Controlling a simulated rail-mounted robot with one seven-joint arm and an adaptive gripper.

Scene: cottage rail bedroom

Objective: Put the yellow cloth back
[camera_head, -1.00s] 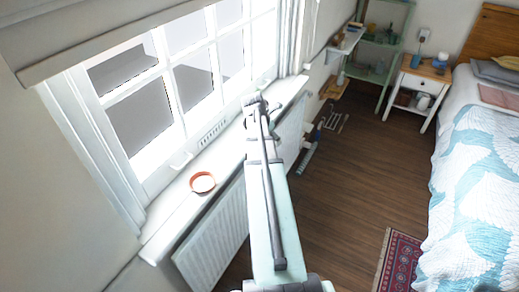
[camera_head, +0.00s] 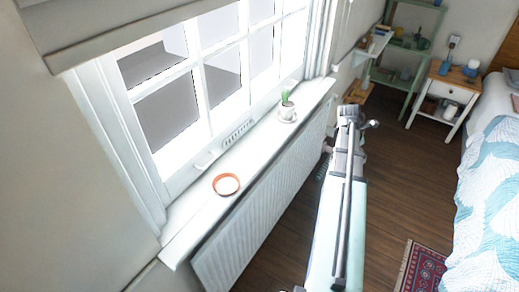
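I do not see a yellow cloth in the view. My arm reaches forward from the bottom of the picture, over the floor beside the radiator. The fingers of my gripper do not show, so I cannot see whether they hold anything.
The white windowsill (camera_head: 190,222) bears an orange-rimmed round dish (camera_head: 226,184) and a small potted plant (camera_head: 287,104). A radiator (camera_head: 262,205) is below. A green shelf (camera_head: 407,62), a nightstand (camera_head: 451,88) and a bed (camera_head: 492,200) stand right. A red rug (camera_head: 420,268) lies on the wooden floor.

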